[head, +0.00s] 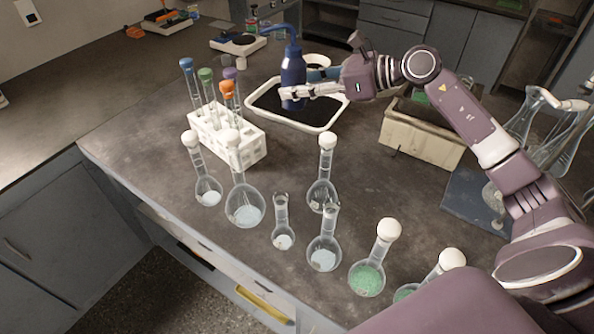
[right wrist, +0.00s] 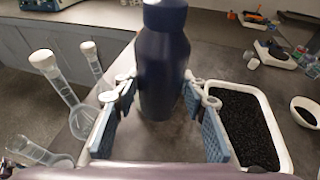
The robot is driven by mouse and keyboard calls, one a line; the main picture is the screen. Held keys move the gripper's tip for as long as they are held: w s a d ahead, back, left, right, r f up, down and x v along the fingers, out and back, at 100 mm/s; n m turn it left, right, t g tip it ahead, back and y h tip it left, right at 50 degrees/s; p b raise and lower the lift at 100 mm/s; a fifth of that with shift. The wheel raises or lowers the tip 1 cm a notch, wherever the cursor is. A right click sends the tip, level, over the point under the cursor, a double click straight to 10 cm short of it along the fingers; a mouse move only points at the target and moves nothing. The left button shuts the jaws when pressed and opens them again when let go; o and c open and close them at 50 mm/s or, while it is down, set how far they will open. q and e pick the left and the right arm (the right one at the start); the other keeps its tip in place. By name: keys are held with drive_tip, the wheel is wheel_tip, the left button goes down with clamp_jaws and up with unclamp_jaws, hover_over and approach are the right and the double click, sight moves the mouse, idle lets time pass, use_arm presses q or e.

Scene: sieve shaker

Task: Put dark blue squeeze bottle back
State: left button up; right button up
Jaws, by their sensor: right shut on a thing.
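The dark blue squeeze bottle (head: 292,68) is upright at the back of the bench in the head view, with its bent nozzle pointing left. It also fills the upper middle of the right wrist view (right wrist: 162,70), where its top is cut off. My right gripper (head: 300,92) is shut on the bottle's body, with one finger on each side (right wrist: 160,115). In the head view the bottle overlaps the white-rimmed tray (head: 320,128) of black grains. In the right wrist view the tray (right wrist: 276,135) lies to its right. I cannot tell whether the bottle's base touches the bench. My left gripper is not in view.
A white rack (head: 240,150) of stoppered tubes stands left of the tray. Several glass flasks (head: 245,210) line the front of the bench. A cream bin (head: 420,140) is beneath my right arm. A balance (head: 238,43) is at the back. Bare bench lies between tray and flasks.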

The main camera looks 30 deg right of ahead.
drive_tip(key=shift+t+h, duration=0.3)
drive_tip(key=f, duration=0.7)
drive_tip(key=w+d+f, duration=0.1)
drive_tip(key=f, duration=0.6)
drive_tip(key=w+d+f, duration=0.1)
drive_tip(key=f, duration=0.6)
drive_tip(key=shift+w+f, duration=0.1)
drive_tip(key=shift+f, duration=0.05)
use_arm(q)
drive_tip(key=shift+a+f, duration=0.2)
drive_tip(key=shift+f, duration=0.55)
drive_tip(key=shift+b, duration=0.3)
use_arm(e)
drive_tip(key=shift+f, duration=0.15)
drive_tip(key=o, duration=0.6)
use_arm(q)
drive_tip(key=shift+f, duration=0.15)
